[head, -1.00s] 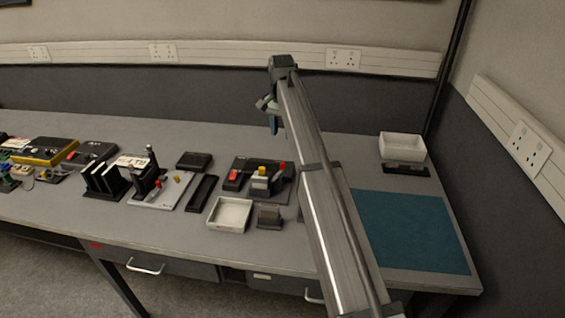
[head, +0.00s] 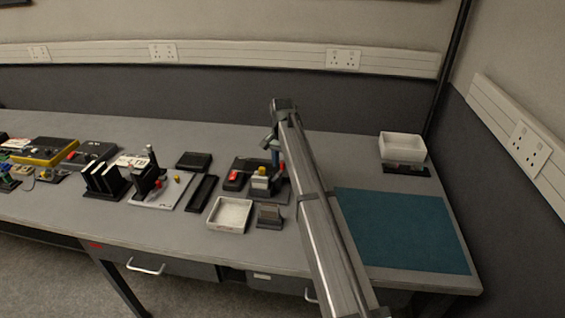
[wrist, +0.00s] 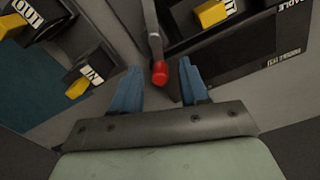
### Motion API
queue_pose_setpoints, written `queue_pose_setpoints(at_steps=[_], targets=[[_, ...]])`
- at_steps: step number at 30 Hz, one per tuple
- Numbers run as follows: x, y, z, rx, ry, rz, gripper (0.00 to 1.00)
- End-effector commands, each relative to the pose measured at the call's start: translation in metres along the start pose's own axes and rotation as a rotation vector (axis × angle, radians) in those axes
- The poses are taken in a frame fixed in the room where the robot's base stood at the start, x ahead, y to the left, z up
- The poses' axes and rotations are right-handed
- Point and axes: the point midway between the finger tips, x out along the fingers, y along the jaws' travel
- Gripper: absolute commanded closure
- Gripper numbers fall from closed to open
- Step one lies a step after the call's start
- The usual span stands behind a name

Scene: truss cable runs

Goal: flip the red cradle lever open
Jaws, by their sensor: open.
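The red cradle lever shows in the wrist view as a grey metal arm with a red tip (wrist: 159,76). The tip lies between the two blue fingers of my gripper (wrist: 159,65), with a gap visible on each side. My gripper is open and points down over the cradle unit. In the head view my gripper (head: 276,158) is above the dark unit's right side, and the lever there is hidden or too small to tell from the fingers. A label partly reading "CRADLE" (wrist: 292,8) is on the dark unit in the wrist view.
Yellow parts beside "OUT" (wrist: 27,11) and "IN" (wrist: 91,76) labels sit left of the fingers in the wrist view. In the head view, a white tray (head: 229,228) and a small dark block (head: 269,217) stand in front. The teal mat (head: 405,230) is clear.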

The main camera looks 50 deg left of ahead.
Motion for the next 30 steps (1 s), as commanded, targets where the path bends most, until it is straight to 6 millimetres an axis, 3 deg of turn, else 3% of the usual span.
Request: queue_pose_setpoints(at_steps=[8, 22, 30], targets=[[0.0011, 0.0, 0.0, 0.0, 0.0, 0.0, 0.56], [0.0009, 0.0, 0.0001, 0.0, 0.0, 0.0, 1.0], [0.0007, -0.0011, 0.0, -0.025, 0.0, 0.0, 1.0]])
